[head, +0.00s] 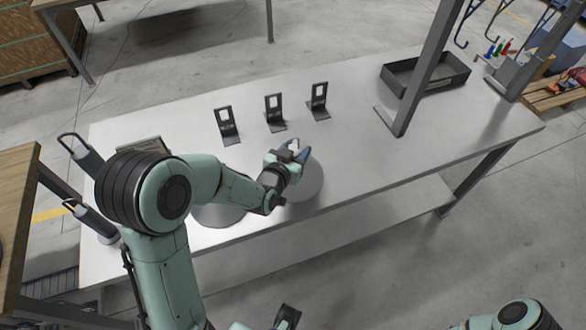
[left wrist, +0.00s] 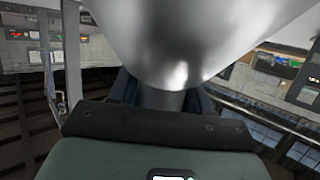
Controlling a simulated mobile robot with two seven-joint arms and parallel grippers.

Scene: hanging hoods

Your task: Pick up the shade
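A pale grey, cone-like shade (head: 310,182) is near the front edge of the white table, partly hidden by my left gripper. My left gripper (head: 290,155) is at its top, with its fingers on either side of the narrow neck. In the left wrist view the shiny shade (left wrist: 200,35) fills the top, and its neck (left wrist: 163,100) lies between the dark fingers. Whether the fingers press on it cannot be told. A second round shade (head: 218,214) shows partly beneath my left arm. Part of my right gripper (head: 288,317) shows at the bottom edge, its opening unclear.
Several black upright brackets (head: 275,112) stand behind the shade on the table (head: 375,165). A dark tray (head: 440,82) and a grey post (head: 425,70) are at the right. Handled dark tools (head: 85,155) are at the left end. The table's middle right is clear.

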